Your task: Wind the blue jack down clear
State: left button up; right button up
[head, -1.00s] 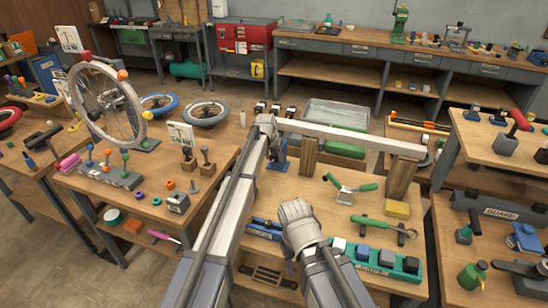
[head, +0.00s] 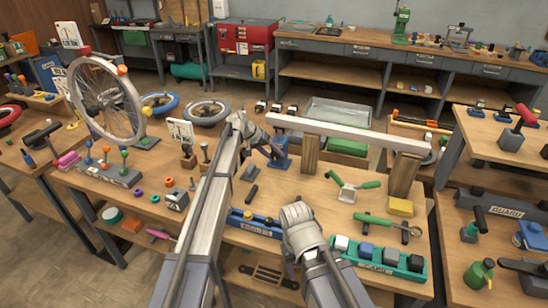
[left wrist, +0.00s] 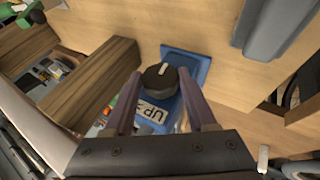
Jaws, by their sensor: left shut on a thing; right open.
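The blue jack (head: 281,161) stands on the bench by the left wooden post (head: 310,153). In the left wrist view the jack (left wrist: 193,63) shows its blue base, a label reading UP (left wrist: 152,115) and a black knob (left wrist: 160,78) with a white mark. My left gripper (head: 268,149) reaches the jack, its two fingers on either side of the knob and shut on it. A pale frame tube (head: 350,133) runs above, across the two wooden posts. Whether the jack touches the tube is hidden. My right gripper (head: 297,217) is open over the front of the bench, its fingertips hard to see.
A blue tray (head: 252,226) and a green tray (head: 378,256) lie along the front edge. Green-handled tools (head: 352,186) and a yellow block (head: 399,207) lie at the right. A spoked wheel (head: 107,100) stands on the left bench.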

pick_arm(q)
jog(key=shift+f+h+b, duration=0.1)
jog(key=shift+h+b, duration=0.2)
jog(key=shift+h, duration=0.1)
jog(key=shift+s, duration=0.1)
jog(key=o, duration=1.4)
jog(key=p+v, duration=0.5)
jog(key=v, duration=0.3)
jog(key=shift+p, duration=0.4)
jog(key=shift+f, duration=0.1)
